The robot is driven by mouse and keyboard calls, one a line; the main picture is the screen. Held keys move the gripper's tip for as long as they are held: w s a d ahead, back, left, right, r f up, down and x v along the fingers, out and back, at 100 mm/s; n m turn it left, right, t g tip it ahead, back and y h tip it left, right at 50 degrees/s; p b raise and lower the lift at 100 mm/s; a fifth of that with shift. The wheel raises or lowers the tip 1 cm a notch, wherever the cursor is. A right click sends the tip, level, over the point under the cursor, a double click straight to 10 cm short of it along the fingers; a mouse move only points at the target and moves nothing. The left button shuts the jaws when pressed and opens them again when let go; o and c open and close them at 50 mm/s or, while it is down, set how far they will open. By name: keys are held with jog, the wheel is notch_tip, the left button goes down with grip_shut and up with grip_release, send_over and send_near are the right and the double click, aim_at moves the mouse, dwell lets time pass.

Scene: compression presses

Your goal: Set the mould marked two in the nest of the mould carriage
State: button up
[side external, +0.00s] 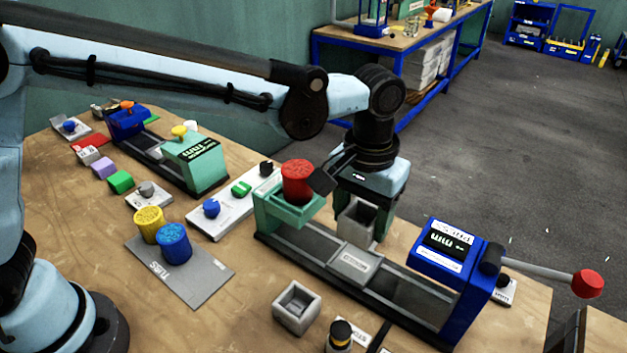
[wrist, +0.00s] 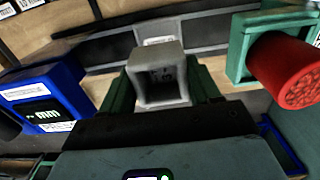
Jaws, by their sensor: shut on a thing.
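My gripper (side external: 364,216) is shut on a grey, open-topped mould (side external: 356,224), with one green finger on each side. The wrist view also shows the mould (wrist: 160,78) between the fingers, upright; a dark mark inside it is too blurred to read. The grey mould carriage (side external: 355,264) sits on the press rails, with a pale label on its front. The held mould is over or just behind the carriage; its lower edge overlaps the carriage in the side view, and I cannot tell whether they touch. The nest is largely hidden. A second grey mould (side external: 297,307) stands on the table in front.
A blue press head (side external: 446,255) with a red-knobbed lever (side external: 588,284) stands right of the carriage. A green frame holding a red cylinder (side external: 298,182) stands at the left rail end. Yellow (side external: 149,224) and blue (side external: 174,243) cylinders stand on a grey mat farther left.

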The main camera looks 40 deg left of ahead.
jog(key=shift+f, duration=2.9)
jog(key=shift+f, duration=0.75)
jog(key=o, duration=1.3)
jog(key=shift+r, duration=0.1)
